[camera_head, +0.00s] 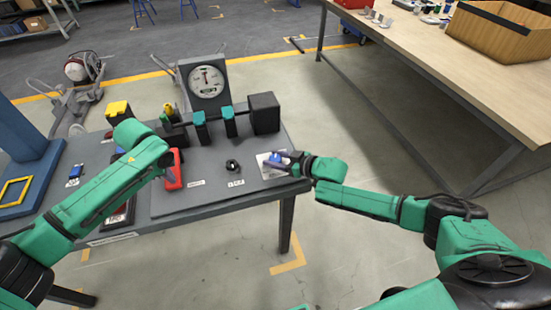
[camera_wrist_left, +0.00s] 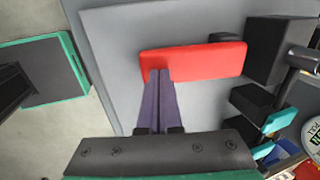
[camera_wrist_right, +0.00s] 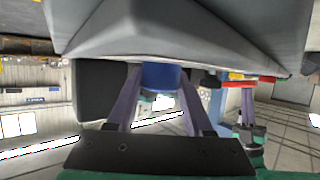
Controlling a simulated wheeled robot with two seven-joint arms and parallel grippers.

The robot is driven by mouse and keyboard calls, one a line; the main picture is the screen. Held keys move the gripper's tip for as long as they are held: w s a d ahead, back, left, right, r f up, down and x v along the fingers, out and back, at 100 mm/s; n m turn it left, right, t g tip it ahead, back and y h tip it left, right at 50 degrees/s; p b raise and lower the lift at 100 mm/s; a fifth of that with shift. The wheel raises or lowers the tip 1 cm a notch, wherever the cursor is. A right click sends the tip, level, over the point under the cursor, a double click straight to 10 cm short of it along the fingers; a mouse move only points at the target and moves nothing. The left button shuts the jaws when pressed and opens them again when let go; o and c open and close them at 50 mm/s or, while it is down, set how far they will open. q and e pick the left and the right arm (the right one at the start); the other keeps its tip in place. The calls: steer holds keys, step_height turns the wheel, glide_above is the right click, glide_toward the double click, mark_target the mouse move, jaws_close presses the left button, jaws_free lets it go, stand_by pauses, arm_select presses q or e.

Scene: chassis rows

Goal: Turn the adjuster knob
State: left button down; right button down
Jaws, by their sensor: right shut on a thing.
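A blue knob (camera_head: 277,158) sits on a pale plate at the right end of the grey panel (camera_head: 215,190). My right gripper (camera_head: 290,159) reaches it from the right and is shut on it. In the right wrist view the blue knob (camera_wrist_right: 161,75) is between the two fingers. A black knob (camera_head: 233,166) stands to its left on the panel. My left gripper (camera_wrist_left: 158,75) is shut, its fingers together, with the tips at the edge of a red block (camera_wrist_left: 200,61); I cannot tell whether they touch. The red block also shows in the head view (camera_head: 173,172).
A round dial gauge (camera_head: 208,80) stands behind the panel. Teal-and-black clamps and a black block (camera_head: 263,113) line the panel's back. A yellow-topped block (camera_head: 117,110) is at the left. A wooden table (camera_head: 440,60) with a brown box (camera_head: 503,30) stands at the right.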

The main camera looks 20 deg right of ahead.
steer(key=shift+a, duration=0.1)
steer(key=shift+c, duration=1.5)
jaws_free()
steer(key=shift+s+d+r, duration=0.1)
steer(key=shift+s+d, duration=0.1)
steer(key=shift+d, duration=0.1)
steer(key=v, duration=1.1)
steer(key=shift+s+r, duration=0.15)
steer(key=shift+r, duration=0.1)
steer(key=shift+r, duration=2.5)
